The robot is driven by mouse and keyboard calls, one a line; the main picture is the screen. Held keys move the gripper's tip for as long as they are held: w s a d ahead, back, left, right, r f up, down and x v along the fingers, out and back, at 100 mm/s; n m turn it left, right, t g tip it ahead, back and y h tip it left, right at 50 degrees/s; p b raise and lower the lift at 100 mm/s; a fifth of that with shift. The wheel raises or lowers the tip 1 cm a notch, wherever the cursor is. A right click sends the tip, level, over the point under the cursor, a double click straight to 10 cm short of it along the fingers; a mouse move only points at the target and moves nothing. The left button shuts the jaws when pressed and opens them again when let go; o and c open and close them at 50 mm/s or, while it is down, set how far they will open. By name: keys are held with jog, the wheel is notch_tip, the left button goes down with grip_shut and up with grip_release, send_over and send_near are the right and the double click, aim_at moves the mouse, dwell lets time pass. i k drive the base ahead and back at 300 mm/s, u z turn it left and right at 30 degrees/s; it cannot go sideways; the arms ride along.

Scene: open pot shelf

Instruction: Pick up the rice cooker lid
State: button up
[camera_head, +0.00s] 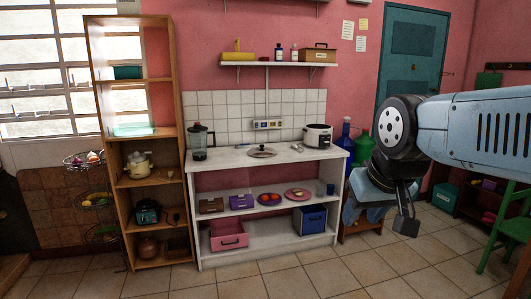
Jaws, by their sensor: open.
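A round, flat lid with a small knob (262,152) lies on the white counter top (225,163), left of the rice cooker. The rice cooker (318,138) is white with a dark band and stands at the right end of the counter; whether its top is uncovered is too small to tell. My gripper (380,218) hangs down at the right of the view, open, with nothing visible between its fingers. It appears well to the right of the lid and nearer to the camera, apart from the counter.
A blender (199,142) stands at the counter's left end. A tall wooden shelf (157,183) with pots rises left of the counter. Blue and green bottles (363,149) stand right of it. A wall shelf (280,64) hangs above. Tiled floor (285,278) in front is clear.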

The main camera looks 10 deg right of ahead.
aim_at(261, 151)
jog(key=u, duration=0.1)
jog(key=i, duration=2.9)
jog(key=z, duration=0.6)
jog(key=i, duration=0.9)
jog(key=z, duration=0.25)
